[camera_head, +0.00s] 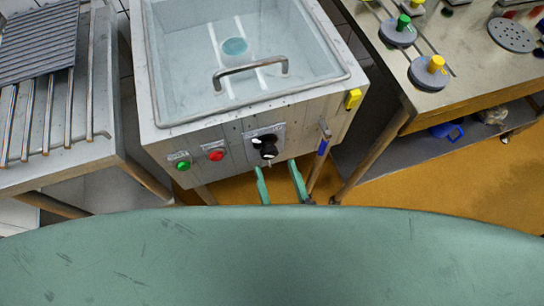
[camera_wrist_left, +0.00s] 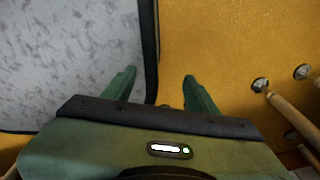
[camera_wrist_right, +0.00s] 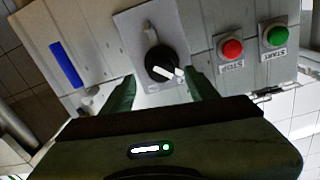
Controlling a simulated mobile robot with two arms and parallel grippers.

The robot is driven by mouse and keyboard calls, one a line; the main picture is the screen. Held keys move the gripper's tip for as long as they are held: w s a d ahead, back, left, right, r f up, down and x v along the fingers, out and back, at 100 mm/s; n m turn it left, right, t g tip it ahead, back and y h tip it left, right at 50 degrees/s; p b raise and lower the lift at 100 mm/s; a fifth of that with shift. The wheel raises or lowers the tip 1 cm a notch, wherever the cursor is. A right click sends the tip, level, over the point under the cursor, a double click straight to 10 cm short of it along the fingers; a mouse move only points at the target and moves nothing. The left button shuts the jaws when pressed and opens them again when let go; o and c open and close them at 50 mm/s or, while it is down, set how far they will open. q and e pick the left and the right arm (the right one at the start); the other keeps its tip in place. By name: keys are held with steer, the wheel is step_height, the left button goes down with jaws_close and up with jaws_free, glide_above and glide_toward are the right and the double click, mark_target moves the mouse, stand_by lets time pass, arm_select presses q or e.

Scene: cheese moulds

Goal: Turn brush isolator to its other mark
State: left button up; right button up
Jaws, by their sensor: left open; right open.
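The brush isolator is a black round knob (camera_head: 268,150) with a white pointer bar, on a grey plate on the front of the sink unit. In the right wrist view the knob (camera_wrist_right: 157,60) shows its white bar pointing to the lower right. The plate's marks are too small to read. My right gripper (camera_head: 281,183) is open and empty, its fingers just in front of and below the knob, apart from it. In its wrist view the fingertips (camera_wrist_right: 163,88) stand either side of the knob's near edge. My left gripper (camera_wrist_left: 158,77) is open and empty over the ochre floor.
A red stop button (camera_head: 216,154) and green start button (camera_head: 183,165) sit left of the knob. A blue handle (camera_head: 322,146) hangs right of it, with a yellow block (camera_head: 353,99) above. A bench (camera_head: 466,70) stands right, a rack table (camera_head: 85,120) left.

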mark_target(271, 156)
steer(key=x, duration=0.2)
steer(key=shift+w+a, duration=0.2)
steer(key=shift+w, duration=0.15)
steer(key=shift+w+a, duration=0.15)
steer(key=shift+w, duration=0.4)
arm_select(q)
steer(key=shift+w+a+r, duration=0.1)
steer(key=shift+w+a, duration=0.05)
steer(key=shift+a, duration=0.45)
arm_select(e)
jaws_close()
